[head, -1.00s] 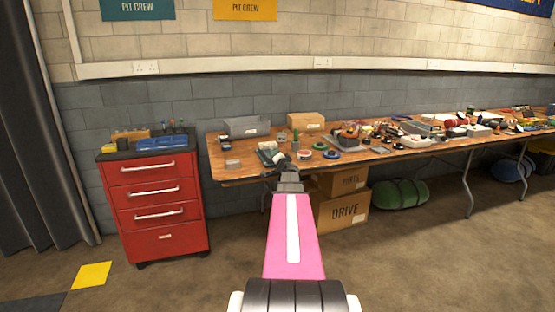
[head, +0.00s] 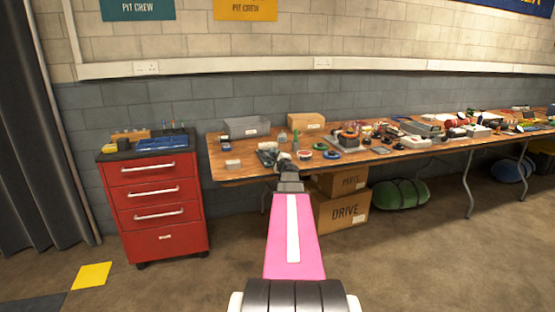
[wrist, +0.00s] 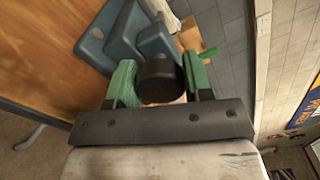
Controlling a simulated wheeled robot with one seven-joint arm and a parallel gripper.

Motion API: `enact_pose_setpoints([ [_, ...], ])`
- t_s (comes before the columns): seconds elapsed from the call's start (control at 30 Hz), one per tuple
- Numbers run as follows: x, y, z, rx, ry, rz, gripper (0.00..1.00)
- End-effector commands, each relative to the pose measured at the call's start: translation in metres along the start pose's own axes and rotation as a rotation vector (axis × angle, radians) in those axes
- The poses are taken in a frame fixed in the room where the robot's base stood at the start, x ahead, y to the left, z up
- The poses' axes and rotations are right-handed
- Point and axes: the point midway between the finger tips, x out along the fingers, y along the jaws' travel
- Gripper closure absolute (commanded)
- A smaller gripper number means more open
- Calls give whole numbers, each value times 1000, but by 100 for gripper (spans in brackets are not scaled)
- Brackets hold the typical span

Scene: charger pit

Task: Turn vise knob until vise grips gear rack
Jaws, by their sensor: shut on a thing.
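The blue-grey vise (wrist: 112,38) fills the upper left of the wrist view. Its round black knob (wrist: 160,84) is between the two green finger pads of my gripper (wrist: 158,78). My gripper is shut on the knob, one pad on each side. In the head view, the vise (head: 266,148) stands near the left front part of the long table, and my gripper (head: 284,162) reaches it at the front edge. The knob is hidden there. I cannot make out the gear rack or how the vise jaws stand in either view.
The wooden table (head: 228,174) holds a grey bin (head: 246,128), a cardboard box (head: 306,121), tape rolls and many small parts to the right. A red drawer cabinet (head: 155,205) stands left of it. Cardboard boxes (head: 342,212) sit underneath. The floor in front is clear.

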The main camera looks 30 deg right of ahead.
Motion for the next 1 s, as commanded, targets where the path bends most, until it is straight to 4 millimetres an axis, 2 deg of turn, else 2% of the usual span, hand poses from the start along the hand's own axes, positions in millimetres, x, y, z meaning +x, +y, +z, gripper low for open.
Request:
enact_pose_setpoints([
  [1.0, -1, -1, -1, 965, 3, 0, 77],
])
